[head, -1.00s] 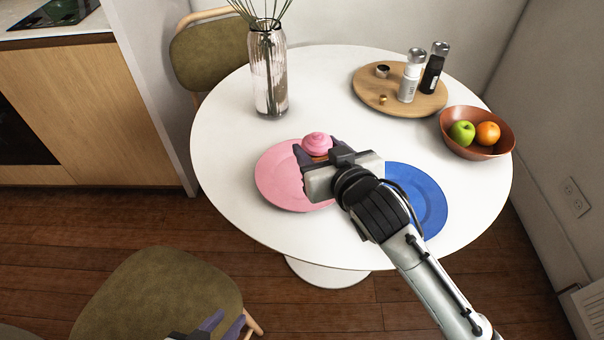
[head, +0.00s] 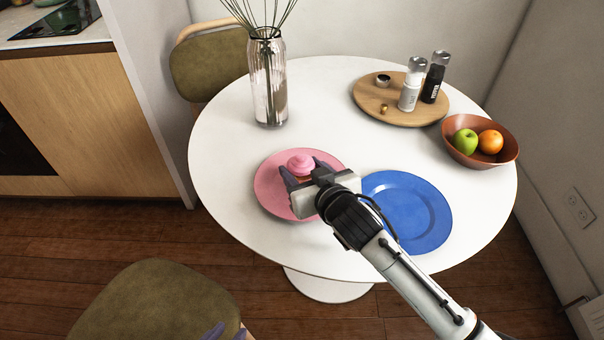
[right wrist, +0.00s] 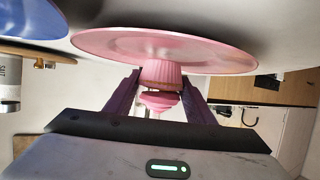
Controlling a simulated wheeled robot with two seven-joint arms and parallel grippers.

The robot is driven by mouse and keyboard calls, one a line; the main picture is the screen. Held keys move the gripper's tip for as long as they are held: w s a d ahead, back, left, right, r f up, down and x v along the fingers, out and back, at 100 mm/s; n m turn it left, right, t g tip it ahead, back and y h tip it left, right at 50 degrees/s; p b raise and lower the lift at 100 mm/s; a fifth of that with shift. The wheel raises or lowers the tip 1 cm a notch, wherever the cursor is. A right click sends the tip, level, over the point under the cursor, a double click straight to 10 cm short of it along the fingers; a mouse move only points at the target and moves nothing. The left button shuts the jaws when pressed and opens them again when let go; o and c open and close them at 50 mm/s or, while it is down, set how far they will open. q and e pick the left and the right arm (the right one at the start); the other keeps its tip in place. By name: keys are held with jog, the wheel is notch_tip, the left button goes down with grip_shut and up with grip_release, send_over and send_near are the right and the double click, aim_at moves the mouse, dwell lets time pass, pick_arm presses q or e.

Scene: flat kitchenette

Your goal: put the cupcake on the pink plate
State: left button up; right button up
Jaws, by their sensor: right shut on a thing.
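The cupcake (head: 301,164), with pink frosting, is between the fingers of my right gripper (head: 303,172), which is shut on it. It is over the pink plate (head: 270,190) in the head view. In the right wrist view, which is upside down, the cupcake's pink wrapper (right wrist: 161,74) overlaps the plate (right wrist: 215,55). It looks upright, with its base at or very near the plate; I cannot tell if they touch. My left gripper (head: 226,332) barely shows at the bottom edge of the head view, and its opening is unclear.
A blue plate (head: 410,215) lies right of the pink one, partly under my right arm. Behind are a glass vase (head: 268,85), a wooden tray (head: 370,100) with shakers, and a fruit bowl (head: 460,153). The white table (head: 330,115) is clear between them.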

jog(key=shift+f, duration=0.5)
jog(key=shift+f, duration=0.2)
jog(key=o, duration=0.6)
jog(key=shift+r, duration=0.1)
jog(key=shift+s+r, duration=0.1)
jog(key=shift+r, duration=0.05)
jog(key=p+v, duration=0.1)
jog(key=v, duration=1.1)
